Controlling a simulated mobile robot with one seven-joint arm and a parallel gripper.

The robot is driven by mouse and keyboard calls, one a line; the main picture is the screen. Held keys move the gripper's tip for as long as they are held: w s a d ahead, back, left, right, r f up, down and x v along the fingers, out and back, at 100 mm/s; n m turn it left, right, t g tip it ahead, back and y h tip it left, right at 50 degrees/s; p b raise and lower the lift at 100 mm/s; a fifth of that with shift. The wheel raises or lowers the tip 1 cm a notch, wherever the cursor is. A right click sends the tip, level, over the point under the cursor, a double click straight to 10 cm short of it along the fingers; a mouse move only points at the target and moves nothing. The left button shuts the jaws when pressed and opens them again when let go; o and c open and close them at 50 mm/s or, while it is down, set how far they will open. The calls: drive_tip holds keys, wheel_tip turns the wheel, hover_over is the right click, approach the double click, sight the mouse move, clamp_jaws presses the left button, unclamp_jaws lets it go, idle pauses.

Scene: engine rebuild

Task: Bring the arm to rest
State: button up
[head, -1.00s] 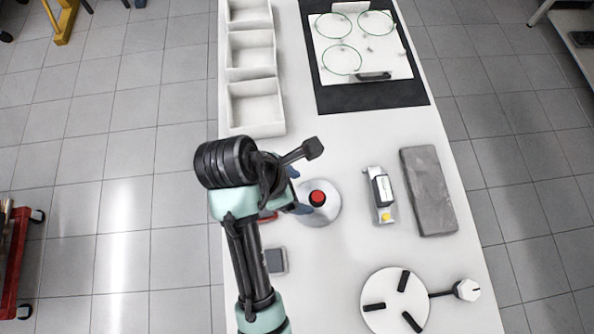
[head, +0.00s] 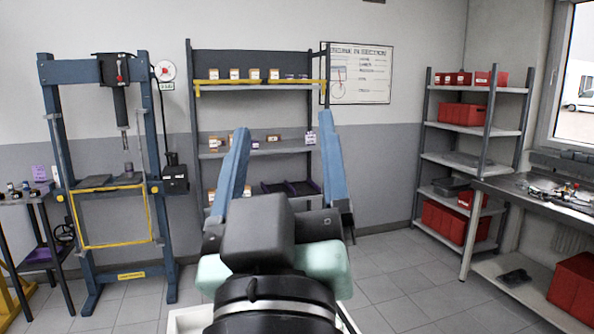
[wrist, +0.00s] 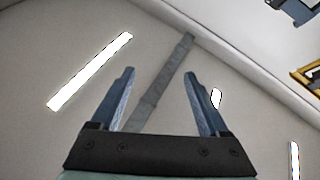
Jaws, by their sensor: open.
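My gripper (head: 285,165) stands raised in front of the head camera, its two blue fingers pointing up and spread apart. It is open, with nothing between the fingers. In the wrist view my gripper (wrist: 160,95) also shows open and empty, against the ceiling with its bright light strips. The gripper is apart from everything around it. My arm hides most of the workbench (head: 185,320), of which only a pale edge shows at the bottom.
A blue press frame (head: 160,190) stands at the left. A shelf unit (head: 260,150) with small boxes is behind my gripper. A shelf rack (head: 460,160) with red bins and a side bench (head: 540,205) are at the right. Floor on both sides is free.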

drive_tip(key=s+d+r+m+t, duration=0.1)
drive_tip(key=s+r+m+t, duration=0.2)
drive_tip(key=s+r, duration=0.2)
drive_tip(key=shift+s+r, duration=0.35)
drive_tip(key=shift+r, duration=0.55)
drive_tip(key=shift+d, duration=0.1)
